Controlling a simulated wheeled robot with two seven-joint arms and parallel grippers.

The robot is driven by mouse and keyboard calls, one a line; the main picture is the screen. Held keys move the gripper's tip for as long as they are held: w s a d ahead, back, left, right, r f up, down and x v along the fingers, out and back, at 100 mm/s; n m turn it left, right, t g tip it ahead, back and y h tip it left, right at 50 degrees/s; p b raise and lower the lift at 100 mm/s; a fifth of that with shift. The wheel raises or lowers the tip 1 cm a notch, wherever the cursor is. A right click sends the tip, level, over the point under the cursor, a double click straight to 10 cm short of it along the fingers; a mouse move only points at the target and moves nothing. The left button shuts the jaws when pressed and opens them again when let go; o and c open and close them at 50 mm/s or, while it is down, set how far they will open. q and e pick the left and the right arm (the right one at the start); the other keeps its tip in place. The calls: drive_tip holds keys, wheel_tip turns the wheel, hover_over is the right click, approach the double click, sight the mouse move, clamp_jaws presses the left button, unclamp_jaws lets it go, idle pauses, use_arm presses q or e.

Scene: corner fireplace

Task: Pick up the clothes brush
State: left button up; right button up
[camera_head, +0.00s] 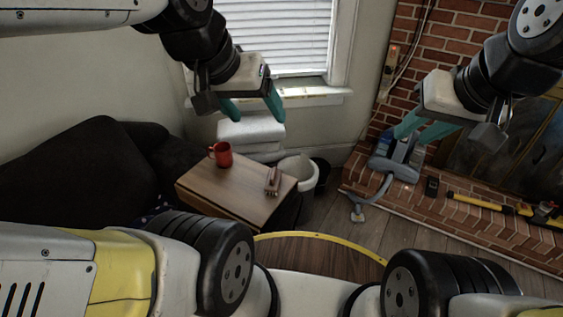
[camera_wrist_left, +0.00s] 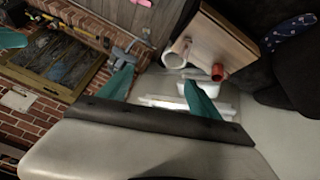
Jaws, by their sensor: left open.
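The clothes brush (camera_head: 272,180), small and brownish, lies near the right side of the small wooden table (camera_head: 215,190). A red mug (camera_head: 221,154) stands on the same table, to the brush's left. My left gripper (camera_head: 253,108) is open and empty, above and beyond the table in the head view. My right gripper (camera_head: 422,131) is open and empty at the right, in front of the fireplace.
A white bin (camera_head: 303,172) stands right beside the table. A dark sofa (camera_head: 80,165) is at the left, and a white stacked item (camera_head: 251,130) is below the window. A grey-blue vacuum cleaner (camera_head: 398,160) and yellow tools (camera_head: 480,200) lie along the brick hearth (camera_head: 460,220).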

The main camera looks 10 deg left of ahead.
use_arm(q)
drive_tip(key=w+a+f+g, duration=0.2)
drive_tip(key=w+f, duration=0.1)
drive_tip(key=w, duration=1.1)
drive_tip(key=n+g+y, duration=0.1)
drive_tip(key=g+y, duration=0.1)
drive_tip(key=g, duration=0.1)
hover_over(273, 172)
drive_tip(key=s, duration=0.1)
wheel_tip(273, 172, down, 27)
drive_tip(key=shift+g, duration=0.6)
drive_tip(key=f, duration=2)
drive_tip(key=shift+w+f, duration=0.1)
drive_tip(key=shift+w, duration=0.3)
clamp_jaws()
